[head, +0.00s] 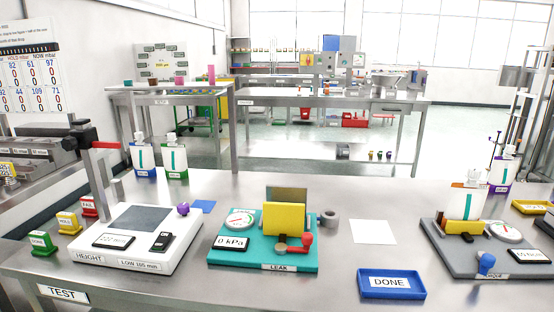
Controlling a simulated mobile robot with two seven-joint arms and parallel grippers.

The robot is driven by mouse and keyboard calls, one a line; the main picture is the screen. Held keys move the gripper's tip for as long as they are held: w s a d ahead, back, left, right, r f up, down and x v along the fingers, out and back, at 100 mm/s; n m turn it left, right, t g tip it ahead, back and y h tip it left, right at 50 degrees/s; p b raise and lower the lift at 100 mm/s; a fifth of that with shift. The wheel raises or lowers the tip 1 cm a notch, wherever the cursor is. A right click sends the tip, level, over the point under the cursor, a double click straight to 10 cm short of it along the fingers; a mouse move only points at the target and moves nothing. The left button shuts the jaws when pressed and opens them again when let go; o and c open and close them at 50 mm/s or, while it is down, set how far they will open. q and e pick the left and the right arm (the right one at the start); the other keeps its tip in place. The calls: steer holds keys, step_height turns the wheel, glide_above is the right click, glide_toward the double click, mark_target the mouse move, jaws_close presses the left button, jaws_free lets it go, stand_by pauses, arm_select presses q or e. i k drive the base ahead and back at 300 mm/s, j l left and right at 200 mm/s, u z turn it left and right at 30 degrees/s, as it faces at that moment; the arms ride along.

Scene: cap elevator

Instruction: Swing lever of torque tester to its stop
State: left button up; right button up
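The torque tester is the grey base (450,258) at the right, with a partly legible label on its front edge. A blue knob (486,262), which looks like the end of its lever, stands near the front edge. A round white dial (503,231) sits behind the knob, and a display (527,255) sits to the right. A white bottle (468,204) stands upright at a yellow block (464,227) on the base. The lever's arm and its stop cannot be made out. Neither of my grippers is in view.
The teal leak tester (225,257) with a red knob stands mid-table, and the white height tester (165,255) at left. A blue DONE tray (391,285) and white sheet (373,232) lie between the leak and torque testers. More bottles (501,174) stand behind the torque tester.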

mark_target(487, 261)
steer(key=l+z, duration=0.6)
steer(key=z, duration=0.2)
steer(key=i+l+z, duration=0.15)
steer(key=l+z, duration=0.25)
steer(key=j, duration=0.1)
